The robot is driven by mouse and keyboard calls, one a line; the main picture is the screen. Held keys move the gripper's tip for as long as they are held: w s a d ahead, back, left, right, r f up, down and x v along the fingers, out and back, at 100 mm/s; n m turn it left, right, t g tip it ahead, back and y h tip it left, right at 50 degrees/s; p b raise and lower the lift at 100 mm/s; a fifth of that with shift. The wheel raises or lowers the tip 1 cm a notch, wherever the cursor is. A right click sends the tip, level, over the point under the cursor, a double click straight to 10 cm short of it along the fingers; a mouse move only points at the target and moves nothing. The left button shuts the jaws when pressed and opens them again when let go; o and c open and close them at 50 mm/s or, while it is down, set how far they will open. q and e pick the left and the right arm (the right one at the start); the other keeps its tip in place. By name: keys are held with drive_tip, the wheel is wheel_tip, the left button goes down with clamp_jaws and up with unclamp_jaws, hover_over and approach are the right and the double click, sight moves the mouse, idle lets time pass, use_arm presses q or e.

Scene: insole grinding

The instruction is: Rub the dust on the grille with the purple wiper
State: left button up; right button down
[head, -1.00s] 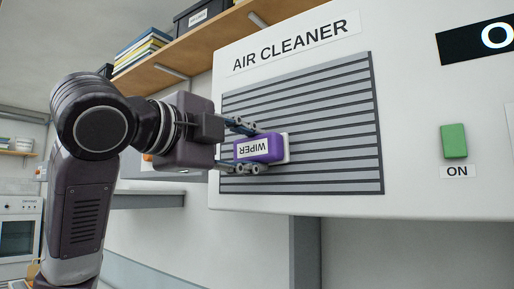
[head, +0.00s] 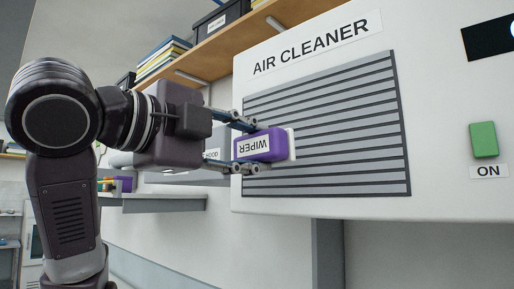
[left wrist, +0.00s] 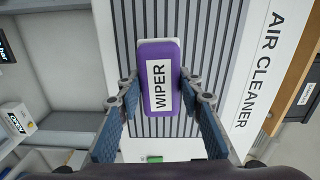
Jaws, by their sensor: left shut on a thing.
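The purple wiper (head: 258,145) with a white "WIPER" label is between the fingers of my left gripper (head: 246,146), which is shut on it. It also shows in the left wrist view (left wrist: 160,108), with a finger on each side. The wiper's pale pad faces the dark-striped grille (head: 345,125) of the air cleaner (head: 430,110), over the grille's left edge in the head view. I cannot tell whether the pad touches the slats. I cannot make out dust on the grille. My right gripper is out of view.
A green button (head: 484,140) above an "ON" label is on the panel right of the grille. A wooden shelf (head: 235,50) with books and a dark box runs above left. A grey ledge (head: 150,202) is below left.

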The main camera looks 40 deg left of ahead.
use_arm(q)
drive_tip(key=shift+s+a, duration=0.1)
drive_tip(key=shift+s, duration=1.5)
drive_tip(key=shift+w, duration=0.15)
